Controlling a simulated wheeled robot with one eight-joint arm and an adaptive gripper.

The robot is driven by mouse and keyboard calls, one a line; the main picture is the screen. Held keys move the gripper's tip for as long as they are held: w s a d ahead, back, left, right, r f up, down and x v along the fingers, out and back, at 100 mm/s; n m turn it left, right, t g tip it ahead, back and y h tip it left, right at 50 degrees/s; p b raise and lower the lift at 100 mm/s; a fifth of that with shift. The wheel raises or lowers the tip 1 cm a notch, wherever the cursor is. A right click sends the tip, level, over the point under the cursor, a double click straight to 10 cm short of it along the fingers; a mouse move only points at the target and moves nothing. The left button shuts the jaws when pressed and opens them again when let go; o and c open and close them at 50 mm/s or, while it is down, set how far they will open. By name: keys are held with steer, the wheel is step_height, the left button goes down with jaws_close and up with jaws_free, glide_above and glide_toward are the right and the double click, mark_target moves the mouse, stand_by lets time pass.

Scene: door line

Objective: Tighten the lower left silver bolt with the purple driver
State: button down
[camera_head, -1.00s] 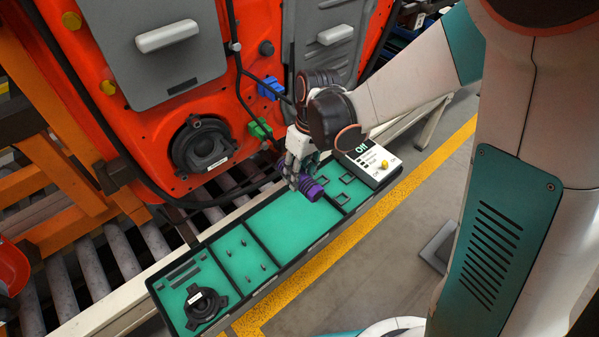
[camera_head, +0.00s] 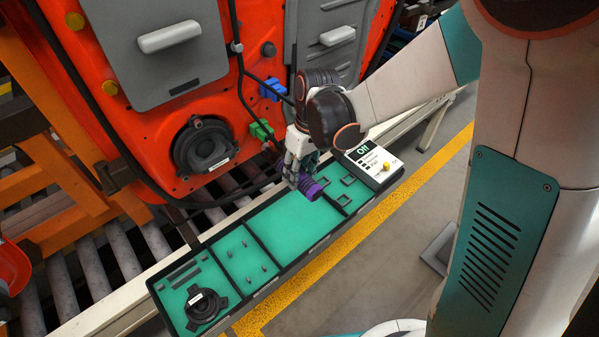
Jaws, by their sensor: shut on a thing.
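My gripper (camera_head: 301,179) is shut on the purple driver (camera_head: 310,190), whose purple end points down and to the right over the green tray (camera_head: 287,228). The driver's dark tip shows to the left of the fingers, toward the orange door (camera_head: 160,125). The door stands upright behind the tray with a round black speaker (camera_head: 205,146) at its lower part. The silver bolts are too small to tell apart in this view. I see no contact between the driver and the door.
A control box reading "Off" (camera_head: 371,165) with a yellow button stands right of my gripper. Green (camera_head: 261,130) and blue (camera_head: 271,90) connectors and a black cable are on the door. Several small pins and a black round part (camera_head: 204,307) lie in the tray. Rollers run behind it.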

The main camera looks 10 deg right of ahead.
mark_target(315, 185)
steer(key=shift+w+a, duration=0.35)
steer(key=shift+w, duration=0.2)
stand_by(1.4)
steer(key=shift+s, duration=0.1)
steer(key=shift+s+d, duration=0.65)
steer(key=shift+s, duration=0.3)
steer(key=shift+s+d, duration=0.7)
steer(key=shift+s, duration=0.3)
steer(key=shift+s+d, duration=0.65)
steer(key=shift+s, duration=0.3)
steer(key=shift+w, duration=0.1)
